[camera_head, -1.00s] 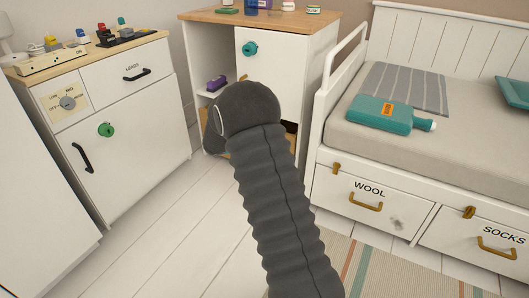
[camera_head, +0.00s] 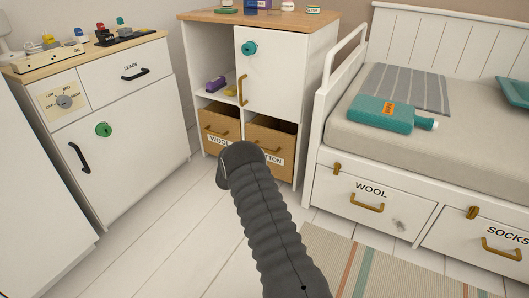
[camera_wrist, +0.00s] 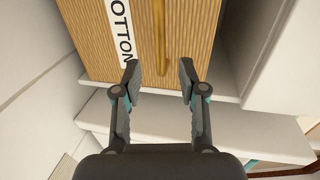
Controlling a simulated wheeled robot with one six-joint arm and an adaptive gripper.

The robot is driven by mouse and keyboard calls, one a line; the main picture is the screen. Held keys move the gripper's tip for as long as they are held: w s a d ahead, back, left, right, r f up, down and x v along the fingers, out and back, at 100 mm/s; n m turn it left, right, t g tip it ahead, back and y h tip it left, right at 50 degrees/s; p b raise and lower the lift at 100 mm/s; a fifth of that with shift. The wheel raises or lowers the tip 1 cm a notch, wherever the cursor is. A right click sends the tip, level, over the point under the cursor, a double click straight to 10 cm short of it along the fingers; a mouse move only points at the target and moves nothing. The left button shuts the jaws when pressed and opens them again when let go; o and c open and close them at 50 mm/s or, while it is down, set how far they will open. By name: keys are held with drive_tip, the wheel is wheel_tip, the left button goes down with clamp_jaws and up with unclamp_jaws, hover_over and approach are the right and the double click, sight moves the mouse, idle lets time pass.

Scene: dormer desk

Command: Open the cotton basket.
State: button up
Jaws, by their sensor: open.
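The cotton basket (camera_head: 283,143) is a brown wood-grain box in the lower right bay of the white cabinet, partly hidden by my arm in the head view. In the wrist view the cotton basket (camera_wrist: 200,40) fills the top, with its "COTTON" label partly cut off and its brass bar handle (camera_wrist: 160,35) running upright in the picture. My gripper (camera_wrist: 160,75) is open, its two fingertips on either side of the handle's lower end in the picture. I cannot tell how close they are in depth. In the head view the gripper is hidden behind my arm.
The wool basket (camera_head: 221,122) sits beside it on the left. Above are a shelf with a purple item (camera_head: 216,83) and a white door (camera_head: 280,75) with a brass handle. The bed (camera_head: 322,155) stands close on the right. The floor (camera_head: 150,235) in front is clear.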

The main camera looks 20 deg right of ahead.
drive_tip(key=b+x, duration=0.1)
drive_tip(key=x, duration=0.7)
drive_tip(key=shift+w+d, duration=0.2)
drive_tip(key=shift+d, duration=0.15)
clamp_jaws()
